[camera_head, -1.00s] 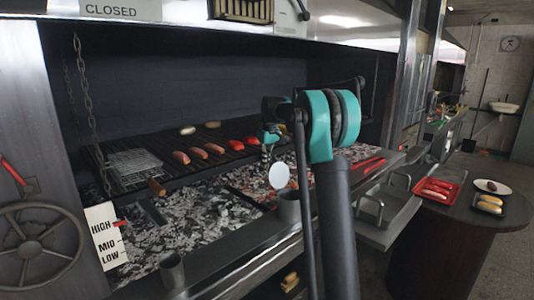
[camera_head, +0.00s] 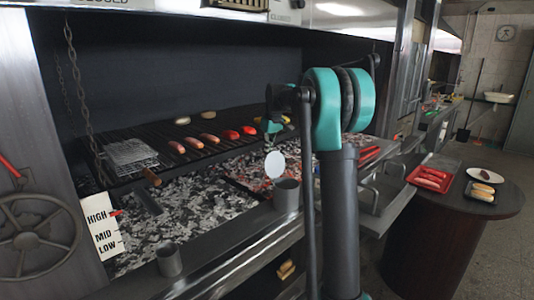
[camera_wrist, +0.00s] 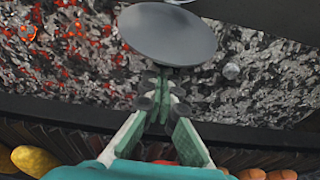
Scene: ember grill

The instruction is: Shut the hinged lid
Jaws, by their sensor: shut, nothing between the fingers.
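The hinged lid looks to be the round pale disc (camera_head: 275,164) standing raised at the back of a grey metal cup (camera_head: 287,195) on the grill's front ledge. In the wrist view a dark round disc (camera_wrist: 168,35), seemingly the same lid, lies just beyond my fingertips. My gripper (camera_wrist: 158,88) is shut and empty, its tips right by the disc's near edge; I cannot tell whether they touch. In the head view my teal wrist is above and behind the disc, over the grill, and the fingertips are largely hidden. The hinge is not clear.
Glowing coals (camera_head: 190,212) lie behind the ledge, below a rack (camera_head: 160,155) with sausages and peppers. Another grey cup (camera_head: 169,260) stands at the left of the ledge. A side table (camera_head: 480,208) with a red tray (camera_head: 413,171) is at the right.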

